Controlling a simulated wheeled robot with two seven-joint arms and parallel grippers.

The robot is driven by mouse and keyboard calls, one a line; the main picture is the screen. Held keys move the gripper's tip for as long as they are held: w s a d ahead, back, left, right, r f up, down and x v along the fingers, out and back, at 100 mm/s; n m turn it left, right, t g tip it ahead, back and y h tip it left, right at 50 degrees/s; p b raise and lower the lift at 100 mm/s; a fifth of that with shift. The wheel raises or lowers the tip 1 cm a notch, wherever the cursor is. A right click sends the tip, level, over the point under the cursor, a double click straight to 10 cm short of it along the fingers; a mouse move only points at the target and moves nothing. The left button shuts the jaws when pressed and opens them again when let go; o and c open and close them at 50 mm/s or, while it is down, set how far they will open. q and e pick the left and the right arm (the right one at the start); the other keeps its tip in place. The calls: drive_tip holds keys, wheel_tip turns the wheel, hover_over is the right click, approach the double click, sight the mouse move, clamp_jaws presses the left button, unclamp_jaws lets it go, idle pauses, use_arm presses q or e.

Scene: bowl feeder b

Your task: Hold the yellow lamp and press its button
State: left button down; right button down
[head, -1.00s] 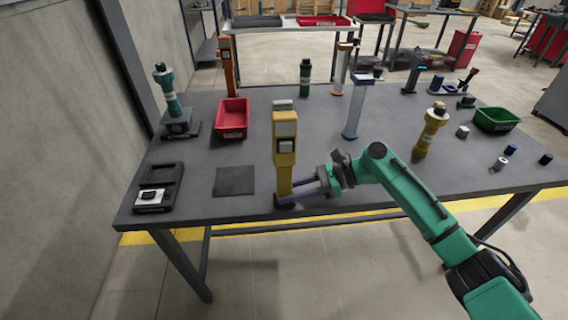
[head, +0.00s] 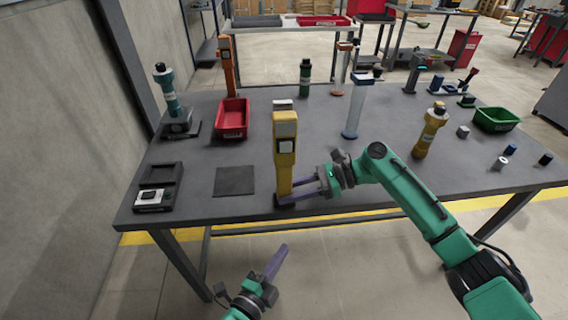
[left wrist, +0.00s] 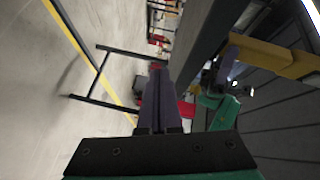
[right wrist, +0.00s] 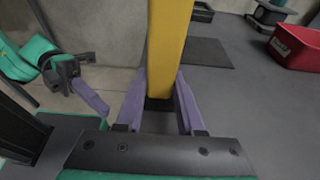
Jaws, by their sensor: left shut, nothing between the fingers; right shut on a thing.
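The yellow lamp (head: 284,150) stands upright near the front edge of the table, with a light-coloured button block (head: 285,146) on its front face. My right gripper (head: 288,199) is shut on the lamp's lower post, low over the tabletop. In the right wrist view the yellow post (right wrist: 168,45) is between the purple fingers. My left gripper (head: 281,250) is shut and empty, in front of the table, below and apart from the lamp. In the left wrist view the lamp (left wrist: 270,55) lies to the right of my shut fingers (left wrist: 157,80).
The grey table (head: 320,195) carries a black pad (head: 235,181), a black tray device (head: 158,187), a red bin (head: 232,118) and a green bin (head: 496,119). A second yellow lamp-like thing (head: 430,132) stands to the right. The floor in front of the table is free.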

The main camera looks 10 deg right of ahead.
use_arm(q)
wheel_tip(320, 180, up, 11)
drive_tip(key=d+m+t+h, duration=0.2)
drive_tip(key=m, duration=0.1)
drive_tip(key=m+t+h, duration=0.2)
drive_tip(key=m+h, duration=0.1)
drive_tip(key=m, duration=0.2)
approach(292, 143)
drive_tip(key=s+d+r, duration=0.3)
drive_tip(key=s+d, duration=0.1)
drive_tip(key=s, duration=0.2)
drive_tip(key=w, duration=0.9)
drive_tip(key=shift+a+f, duration=0.25)
drive_tip(key=shift+f, duration=0.05)
drive_tip(key=shift+w, duration=0.4)
drive_tip(key=shift+w, duration=0.35)
drive_tip(key=shift+s, duration=0.85)
